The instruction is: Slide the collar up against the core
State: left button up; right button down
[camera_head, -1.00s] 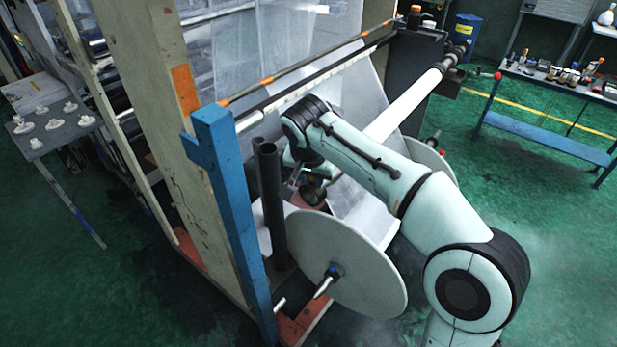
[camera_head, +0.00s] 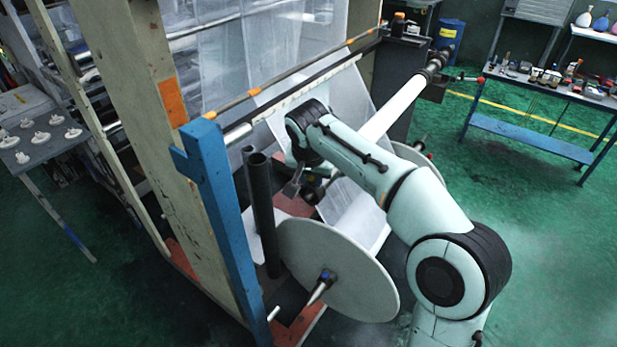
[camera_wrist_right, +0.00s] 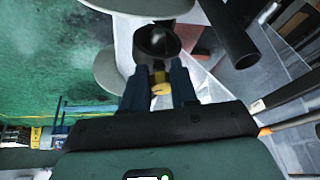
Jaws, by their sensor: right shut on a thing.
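The collar (camera_wrist_right: 157,40) is a dark round piece with a brass-coloured knob at the tips of my right gripper (camera_wrist_right: 157,75) in the wrist view. The fingers are shut on it. In the head view, the dark collar (camera_head: 313,190) shows below my wrist, near the front white disc. My left gripper is not in view.
A large white disc (camera_head: 340,275) stands in front, with dark upright tubes (camera_head: 262,215) and a blue post (camera_head: 215,185) to its left. A second white disc (camera_head: 420,160) is partly behind my arm. Clear film hangs behind. A blue-framed workbench (camera_head: 530,140) stands at the right.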

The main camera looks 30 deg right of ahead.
jog(key=shift+w+d+p, duration=0.2)
jog(key=shift+w+d, duration=0.05)
jog(key=shift+d, duration=0.35)
jog(key=shift+w+d+p, duration=0.25)
jog(key=shift+d, duration=0.4)
jog(key=shift+w+d+p, duration=0.2)
jog(key=shift+w+d, duration=0.05)
jog(key=shift+d, duration=0.35)
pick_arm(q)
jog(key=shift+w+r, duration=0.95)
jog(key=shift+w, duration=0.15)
pick_arm(e)
jog(key=d, duration=0.1)
jog(key=w+d, duration=0.1)
jog(key=d, duration=0.1)
jog(key=w+d, duration=0.1)
jog(key=d, duration=0.1)
jog(key=shift+f, duration=0.1)
jog(key=shift+d, duration=0.15)
jog(key=c, duration=1)
grip_release()
jog(key=shift+o, duration=1.1)
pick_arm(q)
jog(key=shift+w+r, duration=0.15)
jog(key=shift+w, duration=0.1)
